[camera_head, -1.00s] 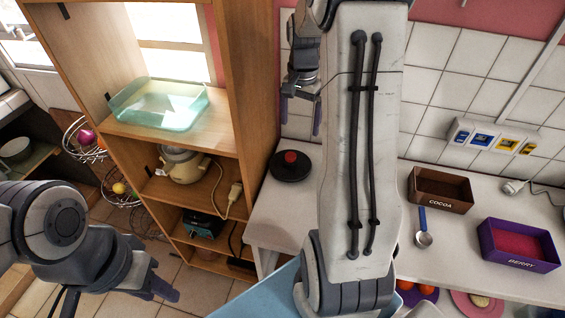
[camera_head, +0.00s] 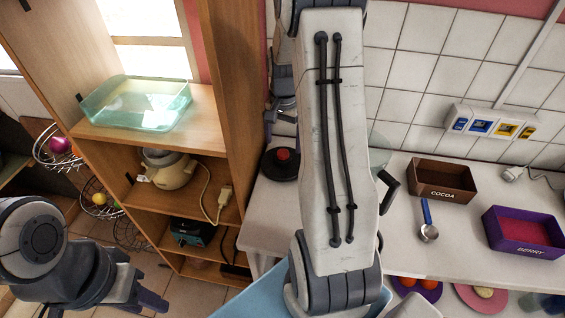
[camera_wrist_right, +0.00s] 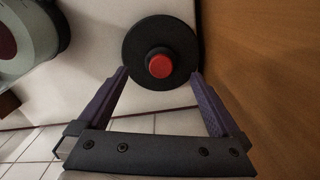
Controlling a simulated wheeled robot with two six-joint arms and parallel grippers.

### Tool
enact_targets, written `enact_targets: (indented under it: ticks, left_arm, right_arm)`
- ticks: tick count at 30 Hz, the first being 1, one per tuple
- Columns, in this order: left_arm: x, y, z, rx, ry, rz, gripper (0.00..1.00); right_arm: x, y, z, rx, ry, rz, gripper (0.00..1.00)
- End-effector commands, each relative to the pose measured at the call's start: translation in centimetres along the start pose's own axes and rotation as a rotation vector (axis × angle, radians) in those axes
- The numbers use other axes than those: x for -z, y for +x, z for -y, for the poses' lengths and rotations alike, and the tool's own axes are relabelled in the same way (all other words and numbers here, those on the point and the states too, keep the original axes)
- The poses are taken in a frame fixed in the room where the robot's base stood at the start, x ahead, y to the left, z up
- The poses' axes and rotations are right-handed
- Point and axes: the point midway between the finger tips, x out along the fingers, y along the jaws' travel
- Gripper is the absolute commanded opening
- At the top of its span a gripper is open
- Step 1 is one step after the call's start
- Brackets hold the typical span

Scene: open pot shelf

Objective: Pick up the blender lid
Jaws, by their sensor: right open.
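The blender lid (camera_head: 281,168), a black disc with a red knob, lies flat on the white counter's left end, beside the wooden shelf. My right gripper (camera_head: 272,122) is above it in the head view, partly hidden by my arm. In the right wrist view, the lid (camera_wrist_right: 143,42) lies just beyond my open purple fingers (camera_wrist_right: 160,74), with the red knob centred between the tips. Nothing is held, and the fingers appear apart from the lid. My left gripper (camera_head: 146,290) hangs at the lower left, away from the lid; its opening is unclear.
The wooden shelf (camera_head: 240,100) rises close left of the lid. A clear container with a black handle (camera_head: 389,192) stands partly behind my right arm. A cocoa box (camera_head: 443,196), a scoop (camera_head: 428,232) and a berry box (camera_head: 492,240) are farther right.

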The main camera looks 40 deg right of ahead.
Motion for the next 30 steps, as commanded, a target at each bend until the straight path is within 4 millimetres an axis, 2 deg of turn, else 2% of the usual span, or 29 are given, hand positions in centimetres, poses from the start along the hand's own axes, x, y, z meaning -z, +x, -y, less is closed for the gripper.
enact_targets:
  ticks: [6,9,17,20,21,25,30]
  left_arm:
    - [0.1,-0.8,-0.1,0.000,0.000,0.000,0.39]
    - [0.1,-0.9,-0.1,0.000,0.000,0.000,0.39]
    - [0.0,-0.8,-0.1,0.000,0.000,0.000,0.39]
    - [0.0,-0.8,-0.1,0.000,0.000,0.000,0.39]
    - [0.0,-0.8,-0.1,0.000,0.000,0.000,0.39]
    - [0.0,-0.8,-0.1,0.000,0.000,0.000,0.39]
    - [0.0,-0.8,-0.1,0.000,0.000,0.000,0.39]
  right_arm:
    - [-0.2,3.3,0.2,-0.003,-0.002,0.004,1.00]
    - [-0.2,4.3,0.2,-0.002,-0.002,0.003,1.00]
    - [-0.1,4.6,0.2,0.000,-0.002,0.001,1.00]
    - [-0.1,4.6,0.2,-0.001,-0.002,0.001,0.66]
    - [-0.1,4.6,0.2,-0.001,-0.002,0.001,0.50]
    - [-0.1,4.6,0.2,-0.001,-0.002,0.001,0.01]
    - [-0.1,4.5,0.2,0.000,-0.002,0.000,0.00]
